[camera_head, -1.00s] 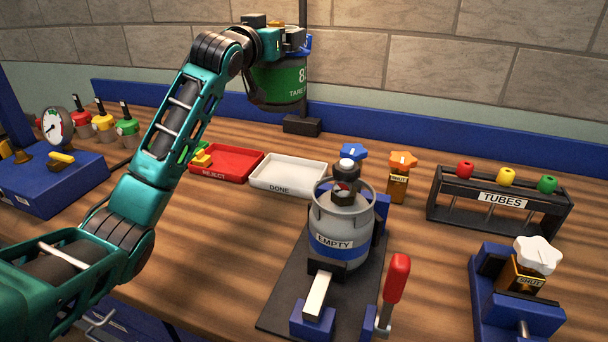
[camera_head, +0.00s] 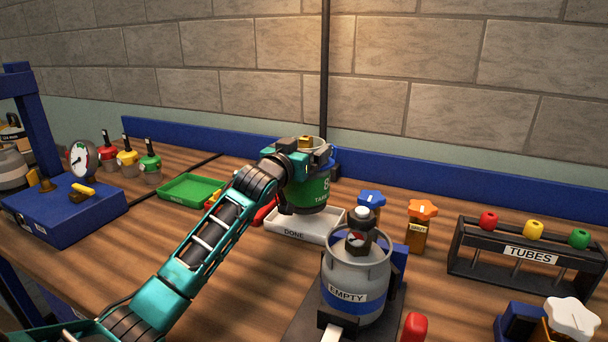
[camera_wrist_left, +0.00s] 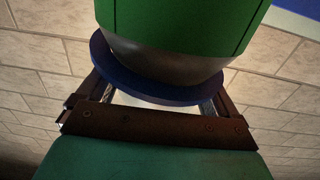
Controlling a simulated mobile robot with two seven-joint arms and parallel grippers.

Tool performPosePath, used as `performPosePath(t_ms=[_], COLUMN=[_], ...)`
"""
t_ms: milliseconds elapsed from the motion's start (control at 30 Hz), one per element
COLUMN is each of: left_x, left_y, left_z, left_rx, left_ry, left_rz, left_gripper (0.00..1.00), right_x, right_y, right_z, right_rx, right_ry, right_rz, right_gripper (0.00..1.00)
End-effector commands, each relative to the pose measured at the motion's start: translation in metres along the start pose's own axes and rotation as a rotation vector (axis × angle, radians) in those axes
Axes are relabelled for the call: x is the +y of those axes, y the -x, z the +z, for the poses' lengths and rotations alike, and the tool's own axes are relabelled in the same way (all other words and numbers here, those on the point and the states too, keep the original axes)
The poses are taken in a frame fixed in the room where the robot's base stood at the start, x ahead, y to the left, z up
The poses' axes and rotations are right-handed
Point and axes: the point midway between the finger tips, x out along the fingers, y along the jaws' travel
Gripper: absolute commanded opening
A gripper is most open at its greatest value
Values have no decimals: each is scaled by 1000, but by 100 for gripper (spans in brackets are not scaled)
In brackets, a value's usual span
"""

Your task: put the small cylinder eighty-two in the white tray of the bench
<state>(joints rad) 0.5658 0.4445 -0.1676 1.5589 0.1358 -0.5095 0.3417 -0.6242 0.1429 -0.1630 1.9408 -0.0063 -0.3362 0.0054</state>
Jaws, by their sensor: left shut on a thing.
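The small cylinder (camera_head: 309,194) is green with a white label that starts with "8" and "TARE"; the rest of the label is hidden from view. My left gripper (camera_head: 305,158) is shut on its top and holds it upright. In the left wrist view the cylinder's green body (camera_wrist_left: 180,25) and dark blue ring (camera_wrist_left: 150,87) fill the space before the jaws (camera_wrist_left: 155,105). The white tray (camera_head: 296,235), marked DONE, lies directly below the cylinder in the head view. The cylinder hides the tray's back part, and I cannot tell whether its base touches the tray. My right gripper is out of view.
A grey EMPTY cylinder (camera_head: 354,278) stands in a fixture just in front of the tray. A green tray (camera_head: 188,189) and the blue gauge box (camera_head: 65,212) are left.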

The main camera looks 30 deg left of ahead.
Motion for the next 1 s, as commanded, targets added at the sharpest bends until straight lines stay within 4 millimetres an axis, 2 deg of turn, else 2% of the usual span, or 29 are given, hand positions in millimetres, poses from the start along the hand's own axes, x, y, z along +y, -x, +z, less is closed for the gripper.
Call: performPosePath(t_ms=[267, 500, 900, 933, 1000], left_x=[0, 0, 0, 0, 0], left_y=[0, 0, 0, 0, 0], left_z=[16, 48, 54, 56, 56], left_rx=[7, 8, 8, 0, 0], left_ry=[2, 2, 1, 1, 1], left_rz=[0, 0, 0, -1, 0], left_gripper=[35, 35, 35, 96, 100], right_x=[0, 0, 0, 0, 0], right_y=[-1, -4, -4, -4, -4], right_z=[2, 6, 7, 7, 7], right_rx=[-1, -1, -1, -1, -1], right_ry=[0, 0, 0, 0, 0], right_rz=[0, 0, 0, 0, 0], right_gripper=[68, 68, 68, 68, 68])
